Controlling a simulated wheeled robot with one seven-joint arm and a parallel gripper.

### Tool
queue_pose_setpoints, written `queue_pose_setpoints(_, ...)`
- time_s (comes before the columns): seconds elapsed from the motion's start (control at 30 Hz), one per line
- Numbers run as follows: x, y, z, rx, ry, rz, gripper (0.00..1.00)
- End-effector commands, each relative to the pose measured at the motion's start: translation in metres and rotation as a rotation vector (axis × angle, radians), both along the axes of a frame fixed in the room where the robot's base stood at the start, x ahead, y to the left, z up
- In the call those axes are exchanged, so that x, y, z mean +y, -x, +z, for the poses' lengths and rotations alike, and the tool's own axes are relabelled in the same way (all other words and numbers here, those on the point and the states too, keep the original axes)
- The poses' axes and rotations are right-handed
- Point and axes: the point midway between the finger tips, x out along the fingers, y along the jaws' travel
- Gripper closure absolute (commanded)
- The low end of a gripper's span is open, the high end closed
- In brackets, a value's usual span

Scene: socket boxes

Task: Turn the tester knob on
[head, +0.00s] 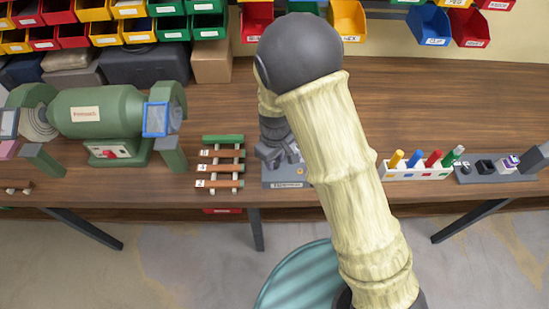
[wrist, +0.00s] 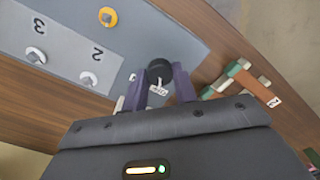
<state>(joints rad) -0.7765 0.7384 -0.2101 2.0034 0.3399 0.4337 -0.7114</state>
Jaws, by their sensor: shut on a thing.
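The tester is a grey panel, seen in the wrist view (wrist: 60,50) and partly behind my arm in the head view (head: 288,181). Its black round tester knob (wrist: 159,69) is near the panel's edge, with a small white label beside it. My gripper (wrist: 160,84) is shut on the knob, one finger on each side. In the head view my gripper (head: 278,155) is over the panel, and the knob is hidden there. The knob's exact setting cannot be told.
The panel also bears an orange round part (wrist: 108,17) and white fittings by numbers 2 and 3. A small rack with green and brown bars (head: 221,162) stands close on the left. A green grinder (head: 100,112) is further left. A holder with coloured handles (head: 415,172) is right.

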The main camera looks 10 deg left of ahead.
Motion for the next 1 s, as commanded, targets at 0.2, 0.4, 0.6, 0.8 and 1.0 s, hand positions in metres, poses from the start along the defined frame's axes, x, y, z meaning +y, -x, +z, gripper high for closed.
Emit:
queue_pose_setpoints(0.2, -0.0005, -0.0012, 0.0009, -0.002, 0.000, -0.028, 0.95)
queue_pose_setpoints(0.4, -0.0006, -0.0013, 0.0015, -0.001, -0.001, -0.104, 0.95)
queue_pose_setpoints(0.6, -0.0004, -0.0014, 0.0022, -0.001, -0.002, -0.237, 0.95)
queue_pose_setpoints(0.8, -0.0005, -0.0017, 0.0027, -0.001, -0.001, -0.414, 0.95)
queue_pose_setpoints(1.0, -0.0003, -0.0018, 0.0029, -0.002, -0.002, -0.604, 0.95)
